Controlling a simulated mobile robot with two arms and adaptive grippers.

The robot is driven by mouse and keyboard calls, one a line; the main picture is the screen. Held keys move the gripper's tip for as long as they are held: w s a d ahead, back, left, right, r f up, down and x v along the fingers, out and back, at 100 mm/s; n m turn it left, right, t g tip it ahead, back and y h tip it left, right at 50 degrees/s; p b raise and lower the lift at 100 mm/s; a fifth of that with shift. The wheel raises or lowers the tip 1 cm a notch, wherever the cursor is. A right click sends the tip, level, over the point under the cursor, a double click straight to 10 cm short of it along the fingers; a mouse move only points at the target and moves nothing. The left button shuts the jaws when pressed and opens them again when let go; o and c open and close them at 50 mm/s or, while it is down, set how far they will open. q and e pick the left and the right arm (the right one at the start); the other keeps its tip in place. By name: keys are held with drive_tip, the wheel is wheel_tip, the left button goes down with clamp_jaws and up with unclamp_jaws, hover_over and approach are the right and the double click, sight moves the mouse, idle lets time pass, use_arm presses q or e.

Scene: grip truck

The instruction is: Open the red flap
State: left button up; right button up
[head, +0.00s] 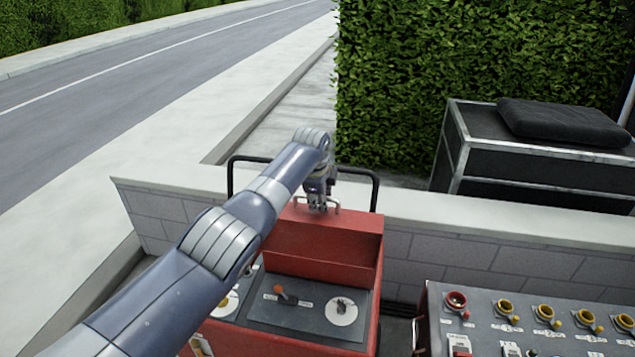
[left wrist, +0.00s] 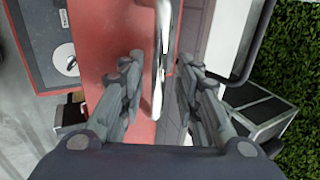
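The red flap (head: 345,222) is the top part of a red control box and looks closed. A silver bar handle (head: 337,206) stands on its top; it fills the middle of the left wrist view (left wrist: 157,88), beside the red surface (left wrist: 105,38). My left gripper (head: 318,204) points down at the handle and partly hides it. In the left wrist view its fingers (left wrist: 158,65) are open, one on each side of the handle, with a gap visible on both sides. My right gripper is in neither view.
The box has a dark panel with a lever (head: 281,293). A black rail (head: 375,190) rises behind the box, along a low wall (head: 470,250). A button console (head: 530,325) stands at the right. A black case (head: 545,165) lies beyond the wall.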

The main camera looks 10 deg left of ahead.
use_arm(q)
drive_tip(key=v, duration=1.1)
drive_tip(key=shift+r, duration=0.25)
drive_tip(key=shift+s+f, duration=0.1)
drive_tip(key=shift+s, duration=0.05)
